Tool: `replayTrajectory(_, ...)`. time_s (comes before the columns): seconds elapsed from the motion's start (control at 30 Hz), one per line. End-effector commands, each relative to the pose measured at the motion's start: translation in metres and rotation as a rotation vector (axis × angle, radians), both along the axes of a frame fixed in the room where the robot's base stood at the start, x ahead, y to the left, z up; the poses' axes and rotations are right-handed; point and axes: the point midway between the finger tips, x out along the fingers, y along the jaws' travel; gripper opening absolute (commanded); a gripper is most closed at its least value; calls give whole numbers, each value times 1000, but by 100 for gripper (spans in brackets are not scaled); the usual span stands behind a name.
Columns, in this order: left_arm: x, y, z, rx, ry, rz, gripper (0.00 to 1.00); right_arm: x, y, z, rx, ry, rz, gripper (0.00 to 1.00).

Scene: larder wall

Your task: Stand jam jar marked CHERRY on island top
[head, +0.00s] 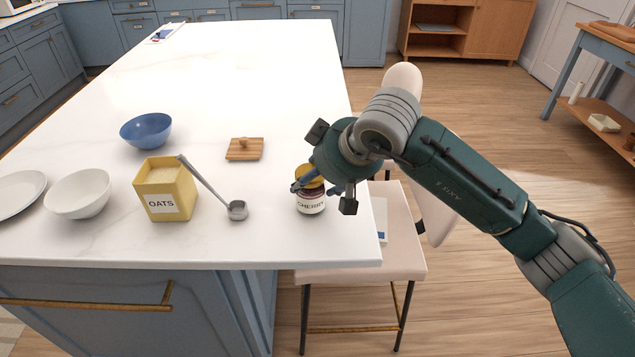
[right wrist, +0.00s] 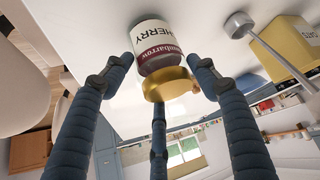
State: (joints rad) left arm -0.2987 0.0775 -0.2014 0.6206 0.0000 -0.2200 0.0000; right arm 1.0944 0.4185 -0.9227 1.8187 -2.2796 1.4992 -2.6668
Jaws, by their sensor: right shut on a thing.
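The jam jar (head: 311,205) has a gold lid, dark contents and a white label reading CHERRY. It is upright over the right front part of the white island top (head: 300,240); I cannot tell whether its base touches the surface. My right gripper (head: 323,188) is shut on the jar, its fingers around the upper part and partly hiding it. In the right wrist view the jar (right wrist: 155,42) shows upside down, between the blue fingers (right wrist: 162,68), with its lid towards the palm. My left gripper is not in view.
Left of the jar are a metal scoop (head: 237,210), a yellow OATS box (head: 165,190), a white bowl (head: 79,193) and a blue bowl (head: 146,130). A small wooden board (head: 244,149) lies behind. A pale stool (head: 405,245) stands by the right edge.

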Motion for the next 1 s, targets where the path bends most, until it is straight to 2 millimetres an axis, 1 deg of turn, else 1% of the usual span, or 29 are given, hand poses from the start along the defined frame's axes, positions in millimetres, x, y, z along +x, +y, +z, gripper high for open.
replayTrajectory(0.1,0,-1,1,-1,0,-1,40,0,0,0,-2,1,0,13)
replayTrajectory(0.13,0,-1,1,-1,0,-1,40,-1,-1,-2,-5,5,-1,60)
replayTrajectory(0.17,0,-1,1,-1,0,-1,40,-1,-1,-2,-5,6,-1,66)
replayTrajectory(0.2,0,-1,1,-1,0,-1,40,-1,-1,-2,-6,6,0,74)
replayTrajectory(0.23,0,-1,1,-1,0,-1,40,-1,-1,-2,-6,6,0,78)
replayTrajectory(0.5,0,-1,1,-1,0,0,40,-1,-1,-1,-4,4,-1,78)
replayTrajectory(0.63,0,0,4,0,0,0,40,-4,-4,7,-5,2,-1,78)
replayTrajectory(0.77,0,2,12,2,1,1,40,-15,-11,26,-6,0,0,78)
replayTrajectory(1.0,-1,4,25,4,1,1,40,-41,-29,67,-5,0,-2,78)
